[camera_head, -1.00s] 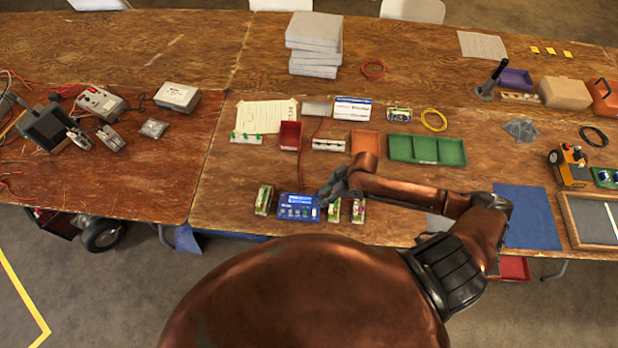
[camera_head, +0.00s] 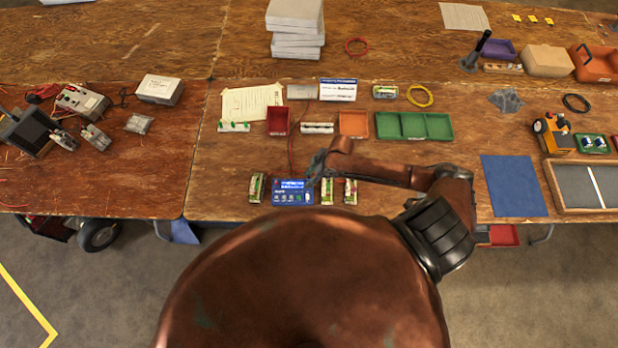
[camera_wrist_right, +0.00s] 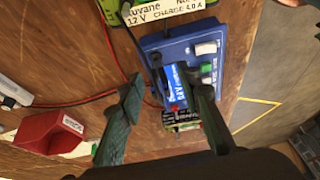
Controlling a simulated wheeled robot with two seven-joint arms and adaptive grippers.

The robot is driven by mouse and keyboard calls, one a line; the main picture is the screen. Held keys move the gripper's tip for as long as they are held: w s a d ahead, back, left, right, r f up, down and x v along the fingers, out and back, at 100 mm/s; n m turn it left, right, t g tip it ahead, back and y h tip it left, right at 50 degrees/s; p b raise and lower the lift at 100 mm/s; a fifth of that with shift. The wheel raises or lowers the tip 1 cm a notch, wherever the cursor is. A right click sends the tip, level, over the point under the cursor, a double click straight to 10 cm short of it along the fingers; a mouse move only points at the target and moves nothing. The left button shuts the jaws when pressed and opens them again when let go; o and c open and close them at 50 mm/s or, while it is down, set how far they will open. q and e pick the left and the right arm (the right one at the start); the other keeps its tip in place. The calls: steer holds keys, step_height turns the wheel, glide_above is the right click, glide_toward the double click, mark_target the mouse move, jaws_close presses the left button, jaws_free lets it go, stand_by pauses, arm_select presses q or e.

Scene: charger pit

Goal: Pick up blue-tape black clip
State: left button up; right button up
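The blue charger (camera_head: 292,191) with a lit blue screen lies near the front edge of the table; it also shows in the right wrist view (camera_wrist_right: 180,45). My right gripper (camera_head: 317,168) is just above its far right corner. In the right wrist view my right gripper (camera_wrist_right: 163,88) is open, its two dark fingers apart, one on each side of the charger's screen edge. A thin black lead (camera_wrist_right: 146,50) runs down along the charger between the fingers. I cannot clearly make out a clip with blue tape. My left gripper is out of view.
Green-and-white battery packs (camera_head: 257,188) stand on both sides of the charger. Behind are a red bin (camera_head: 278,121), an orange tray (camera_head: 353,124) and a green tray (camera_head: 415,127). A red wire (camera_wrist_right: 90,100) runs over the table. A blue mat (camera_head: 513,186) lies to the right.

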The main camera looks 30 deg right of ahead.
steer(key=shift+c, duration=0.4)
jaws_close()
steer(key=shift+r, duration=0.1)
steer(key=shift+r, duration=0.25)
step_height(320, 180, up, 2)
steer(key=shift+r, duration=0.1)
steer(key=s+a+r+b, duration=0.1)
steer(key=s+a+r, duration=0.6)
steer(key=s+r, duration=0.3)
steer(key=shift+s+a+b, duration=0.15)
steer(key=shift+s+b, duration=0.2)
steer(key=shift+s, duration=0.6)
